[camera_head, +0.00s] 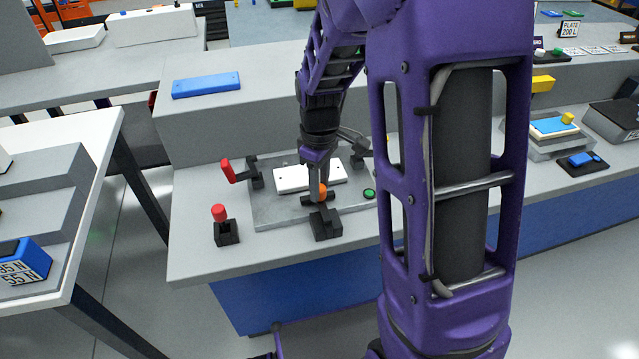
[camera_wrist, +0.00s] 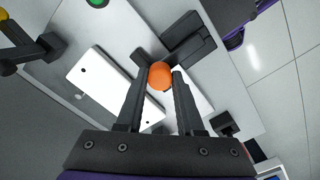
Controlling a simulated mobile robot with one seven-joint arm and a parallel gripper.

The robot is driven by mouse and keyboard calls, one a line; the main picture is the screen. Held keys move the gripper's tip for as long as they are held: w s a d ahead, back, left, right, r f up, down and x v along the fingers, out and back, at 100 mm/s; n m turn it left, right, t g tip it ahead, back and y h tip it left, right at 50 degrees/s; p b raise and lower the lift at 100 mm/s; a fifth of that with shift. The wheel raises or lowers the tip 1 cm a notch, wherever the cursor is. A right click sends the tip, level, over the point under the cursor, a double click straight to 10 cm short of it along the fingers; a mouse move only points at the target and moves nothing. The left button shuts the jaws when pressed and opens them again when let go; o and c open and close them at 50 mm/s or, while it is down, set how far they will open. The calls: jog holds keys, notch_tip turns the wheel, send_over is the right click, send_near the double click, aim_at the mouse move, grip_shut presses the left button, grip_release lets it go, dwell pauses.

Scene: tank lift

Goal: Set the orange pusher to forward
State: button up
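The orange pusher (camera_head: 323,189) has a round orange knob on a black base (camera_head: 325,224) at the front of the grey bench. My gripper (camera_head: 317,188) points down at the knob, which it partly hides. In the wrist view the orange knob (camera_wrist: 160,74) sits between the two fingertips of my gripper (camera_wrist: 162,72), with a finger close on each side. I cannot tell whether the fingers press on it. The pusher's black base (camera_wrist: 188,42) shows beyond the fingers. A white plate (camera_head: 292,180) lies just behind the pusher.
A red-knobbed lever (camera_head: 219,214) stands left of the pusher, and another red-handled one (camera_head: 229,171) is behind it. A green button (camera_head: 369,193) is to the right. A blue block (camera_head: 206,85) lies on the raised ledge behind.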

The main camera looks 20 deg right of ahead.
grip_shut()
dwell(1.0)
